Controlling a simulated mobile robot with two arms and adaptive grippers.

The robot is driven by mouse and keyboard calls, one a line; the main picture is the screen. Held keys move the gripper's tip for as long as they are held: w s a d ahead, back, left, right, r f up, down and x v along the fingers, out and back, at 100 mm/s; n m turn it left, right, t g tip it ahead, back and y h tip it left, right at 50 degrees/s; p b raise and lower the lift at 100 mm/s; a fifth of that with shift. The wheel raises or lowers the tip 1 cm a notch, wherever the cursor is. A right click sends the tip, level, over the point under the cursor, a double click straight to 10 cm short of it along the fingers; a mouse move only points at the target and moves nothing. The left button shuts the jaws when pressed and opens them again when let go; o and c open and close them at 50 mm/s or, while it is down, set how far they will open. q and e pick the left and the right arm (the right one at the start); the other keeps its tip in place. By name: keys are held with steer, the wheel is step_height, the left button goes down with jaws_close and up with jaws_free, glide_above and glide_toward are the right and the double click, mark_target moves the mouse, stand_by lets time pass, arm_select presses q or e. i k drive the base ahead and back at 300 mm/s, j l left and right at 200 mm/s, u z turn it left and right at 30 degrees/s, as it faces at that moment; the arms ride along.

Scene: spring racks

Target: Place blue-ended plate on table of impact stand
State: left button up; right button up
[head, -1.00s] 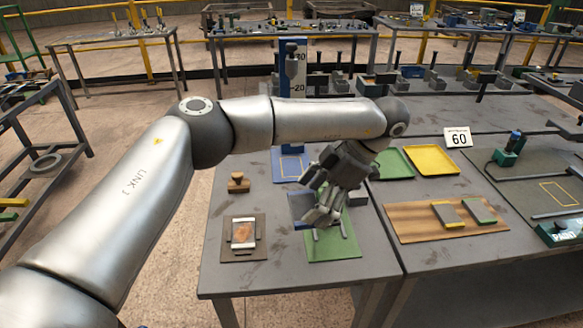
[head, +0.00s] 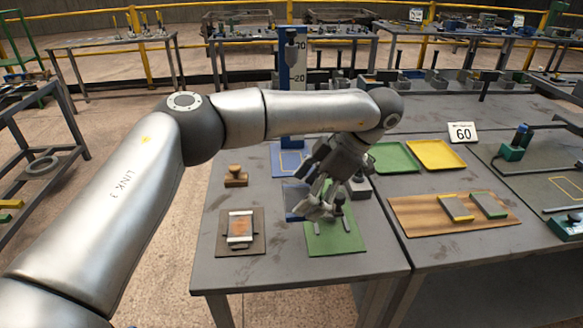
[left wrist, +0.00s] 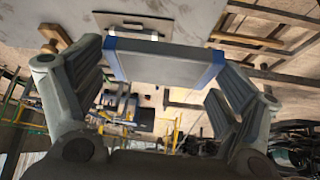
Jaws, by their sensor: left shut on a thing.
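The blue-ended plate (left wrist: 165,62), grey with a blue strip at each end, lies across my left gripper's fingers in the left wrist view. In the head view it (head: 295,199) partly shows beside the fingers, above the bench. My left gripper (head: 318,207) is shut on it and hides part of it. The impact stand (head: 292,75), a blue column with a white number scale, stands at the back of the near bench. A blue base with a yellow outline (head: 287,160) lies at its foot, behind my gripper, which partly covers it. My right gripper is out of view.
A green mat (head: 337,238) with upright pegs lies under my gripper. A brown board with a framed piece (head: 240,228) and a wooden stamp (head: 236,176) are to the left. Green (head: 394,157) and yellow (head: 436,154) trays and a wooden board with two plates (head: 405,213) are right.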

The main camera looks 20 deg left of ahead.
mark_target(290, 162)
steer(key=i, duration=1)
